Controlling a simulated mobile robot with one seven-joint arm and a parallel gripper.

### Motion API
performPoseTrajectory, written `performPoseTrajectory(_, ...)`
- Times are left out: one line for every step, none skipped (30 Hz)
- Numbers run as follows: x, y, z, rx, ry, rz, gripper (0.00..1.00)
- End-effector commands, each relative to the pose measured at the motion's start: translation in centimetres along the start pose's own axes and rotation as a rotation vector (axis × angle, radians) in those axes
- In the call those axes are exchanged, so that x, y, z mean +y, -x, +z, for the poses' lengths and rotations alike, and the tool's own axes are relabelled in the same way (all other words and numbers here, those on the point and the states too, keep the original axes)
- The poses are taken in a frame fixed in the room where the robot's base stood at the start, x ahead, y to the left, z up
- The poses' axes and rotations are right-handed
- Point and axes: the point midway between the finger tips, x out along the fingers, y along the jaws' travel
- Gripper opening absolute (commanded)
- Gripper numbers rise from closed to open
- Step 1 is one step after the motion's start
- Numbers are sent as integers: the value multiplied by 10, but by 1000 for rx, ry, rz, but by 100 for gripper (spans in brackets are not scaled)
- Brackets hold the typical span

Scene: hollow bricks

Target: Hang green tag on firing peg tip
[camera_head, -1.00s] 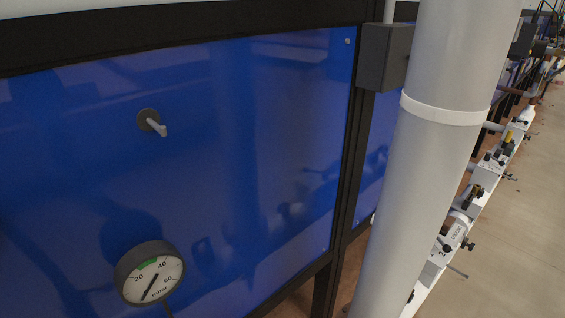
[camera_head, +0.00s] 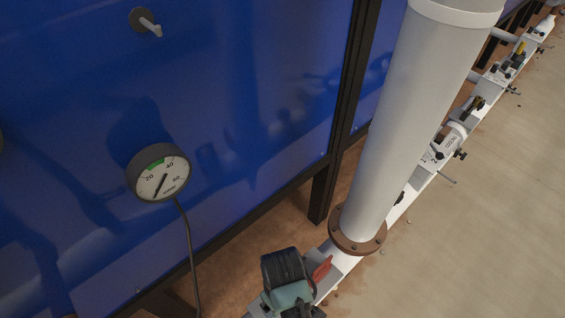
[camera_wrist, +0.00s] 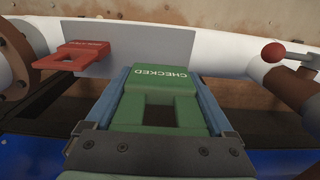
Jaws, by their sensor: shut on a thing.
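The green tag (camera_wrist: 160,84), marked "CHECKED" and with a square opening, is between the blue fingers of my gripper (camera_wrist: 160,98) in the wrist view. My gripper is shut on it, above a white pipe or beam. In the head view my gripper (camera_head: 290,298) is low in the middle, and I cannot make out the tag there. A grey peg (camera_head: 151,27) juts from a round dark base on the blue panel, near the top left. My gripper is well below and to the right of it. I see no label on this peg.
A red tag (camera_wrist: 77,54) lies by a grey plate left of the green tag; red also shows beside my gripper in the head view (camera_head: 322,268). A round gauge (camera_head: 159,173) with a hanging cable is below the peg. A thick grey pipe (camera_head: 410,120) stands at right.

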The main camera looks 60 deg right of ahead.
Motion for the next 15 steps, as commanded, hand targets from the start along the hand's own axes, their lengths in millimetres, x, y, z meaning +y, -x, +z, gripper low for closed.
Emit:
performPoseTrajectory(0, 2, 0, 0, 0, 0, 29)
performPoseTrajectory(0, 2, 0, 0, 0, 0, 29)
performPoseTrajectory(0, 2, 0, 0, 0, 0, 29)
performPoseTrajectory(0, 2, 0, 0, 0, 0, 29)
performPoseTrajectory(0, 2, 0, 0, 0, 0, 29)
performPoseTrajectory(0, 2, 0, 0, 0, 0, 29)
performPoseTrajectory(0, 2, 0, 0, 0, 0, 29)
performPoseTrajectory(0, 2, 0, 0, 0, 0, 29)
performPoseTrajectory(0, 1, 0, 0, 0, 0, 29)
performPoseTrajectory(0, -1, 0, -1, 0, -1, 29)
performPoseTrajectory(0, -4, 0, -1, 0, -1, 29)
performPoseTrajectory(0, -10, 0, -1, 0, -1, 29)
performPoseTrajectory(0, -15, 0, -2, 0, -2, 29)
performPoseTrajectory(0, -21, 1, -3, 0, -2, 29)
performPoseTrajectory(0, -28, 1, -3, 0, -2, 29)
